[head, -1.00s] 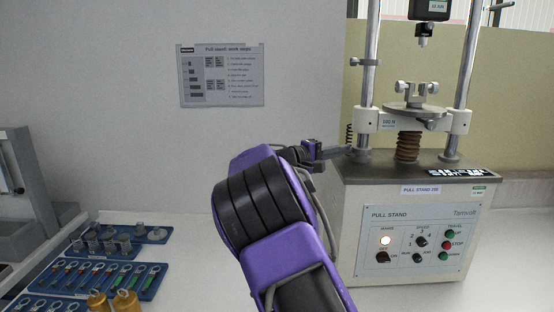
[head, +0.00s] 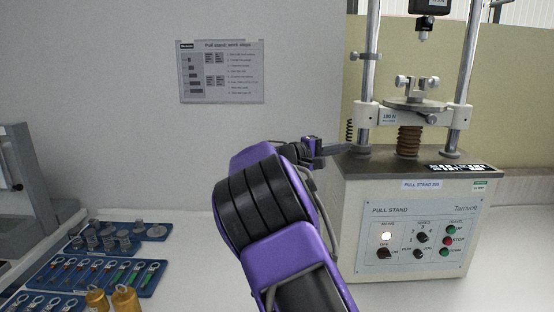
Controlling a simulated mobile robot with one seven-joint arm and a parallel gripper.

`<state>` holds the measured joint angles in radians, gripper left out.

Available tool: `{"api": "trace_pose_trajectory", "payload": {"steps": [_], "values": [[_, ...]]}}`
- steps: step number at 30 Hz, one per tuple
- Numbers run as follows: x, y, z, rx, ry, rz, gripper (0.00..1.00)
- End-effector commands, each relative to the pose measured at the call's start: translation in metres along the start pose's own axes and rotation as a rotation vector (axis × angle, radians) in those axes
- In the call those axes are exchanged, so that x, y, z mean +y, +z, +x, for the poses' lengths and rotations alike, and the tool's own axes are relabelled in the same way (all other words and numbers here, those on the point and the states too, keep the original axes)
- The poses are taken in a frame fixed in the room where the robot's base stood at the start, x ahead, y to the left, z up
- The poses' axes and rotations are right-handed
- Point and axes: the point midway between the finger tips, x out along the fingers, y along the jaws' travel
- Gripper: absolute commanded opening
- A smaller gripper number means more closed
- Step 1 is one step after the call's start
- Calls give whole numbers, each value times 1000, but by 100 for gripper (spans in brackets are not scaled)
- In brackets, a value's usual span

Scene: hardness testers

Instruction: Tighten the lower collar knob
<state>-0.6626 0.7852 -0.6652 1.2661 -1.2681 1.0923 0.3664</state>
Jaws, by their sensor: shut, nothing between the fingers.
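The pull stand (head: 420,225) is at the right in the head view, with two upright steel columns. A collar (head: 362,149) sits at the foot of the left column (head: 371,75). My gripper (head: 349,149) reaches in from the left, low at this column, its fingers pointing right. Its fingers look closed with nothing held, and their tips are at or just beside the lower collar. I cannot tell whether they touch it. I cannot make out the lower collar's knob. A second collar (head: 367,57) with a side knob sits higher on the same column.
The crosshead (head: 389,117) with its round plate (head: 414,105) spans the columns above my gripper, and a small coiled spring (head: 349,130) hangs close by. Blue trays (head: 152,289) of parts and brass weights (head: 124,299) stand at the lower left.

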Motion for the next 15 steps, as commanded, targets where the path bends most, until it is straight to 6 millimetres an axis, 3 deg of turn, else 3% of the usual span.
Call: {"api": "trace_pose_trajectory", "payload": {"steps": [15], "values": [[-8, -2, -1, 6, -1, 1, 0]]}}
